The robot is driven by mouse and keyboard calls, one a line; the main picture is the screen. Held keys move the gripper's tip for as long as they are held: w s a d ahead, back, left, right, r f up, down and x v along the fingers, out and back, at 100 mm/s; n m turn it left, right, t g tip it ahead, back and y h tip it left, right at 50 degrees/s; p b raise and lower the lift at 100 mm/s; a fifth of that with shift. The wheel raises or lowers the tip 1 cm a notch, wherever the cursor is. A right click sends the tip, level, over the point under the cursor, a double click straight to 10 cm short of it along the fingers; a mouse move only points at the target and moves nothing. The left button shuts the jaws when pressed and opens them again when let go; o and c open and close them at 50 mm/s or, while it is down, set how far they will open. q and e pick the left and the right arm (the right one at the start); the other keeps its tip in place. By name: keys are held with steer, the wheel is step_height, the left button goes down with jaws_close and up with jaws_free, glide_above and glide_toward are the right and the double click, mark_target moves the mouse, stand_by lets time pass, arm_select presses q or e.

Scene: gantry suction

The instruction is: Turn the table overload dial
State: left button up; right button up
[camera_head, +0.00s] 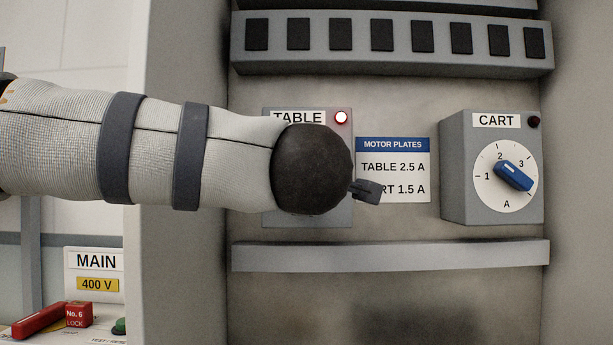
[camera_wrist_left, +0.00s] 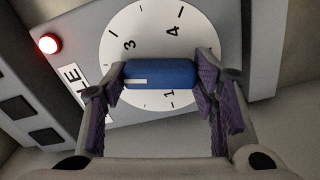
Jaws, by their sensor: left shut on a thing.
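The grey TABLE box (camera_head: 335,218) is on the back panel, mostly behind my left arm in the head view. Its red lamp (camera_head: 341,117) is lit and also shows in the left wrist view (camera_wrist_left: 48,44). In the wrist view the white dial (camera_wrist_left: 140,20) carries a blue knob (camera_wrist_left: 165,74). My left gripper (camera_wrist_left: 160,76) is shut on the knob, one finger at each end. The knob's white mark points left in that view, below the 3; part of the scale is hidden by the fingers. The head view hides this dial. My right gripper is not in view.
A motor plate label (camera_head: 392,145) reads TABLE 2.5 A. A ledge (camera_head: 390,255) runs below; a switch row (camera_head: 390,62) runs above.

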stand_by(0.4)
arm_select(q)
steer(key=o, duration=1.2)
steer(key=shift+c, duration=0.2)
steer(key=shift+s, duration=0.1)
steer(key=s, duration=1.2)
steer(key=shift+w, duration=0.1)
